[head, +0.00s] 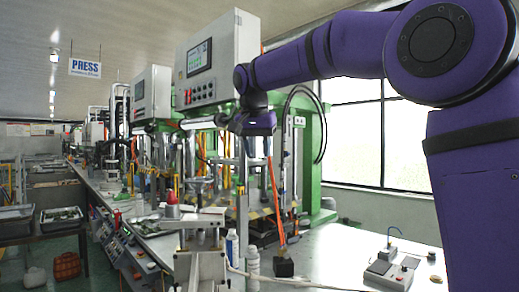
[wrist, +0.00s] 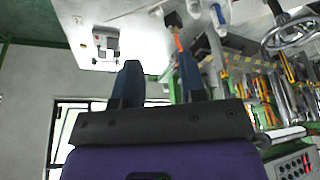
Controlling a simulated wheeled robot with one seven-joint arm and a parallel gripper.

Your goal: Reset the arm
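My purple arm reaches from the right across the top of the head view. My gripper (head: 255,150) hangs at its end, pointing down in front of the green and grey press machine (head: 305,150). In the wrist view, my gripper (wrist: 160,80) shows two dark fingers apart, with nothing between them. Its fingertips are clear of the worktable (head: 340,245), which lies beyond them in the wrist view (wrist: 140,25).
A grey device (head: 390,270) sits on the table at the right. A black block (head: 284,267) and white bottles (head: 232,247) stand below the gripper. A handwheel (wrist: 290,32) shows in the wrist view. Table space between block and device is clear.

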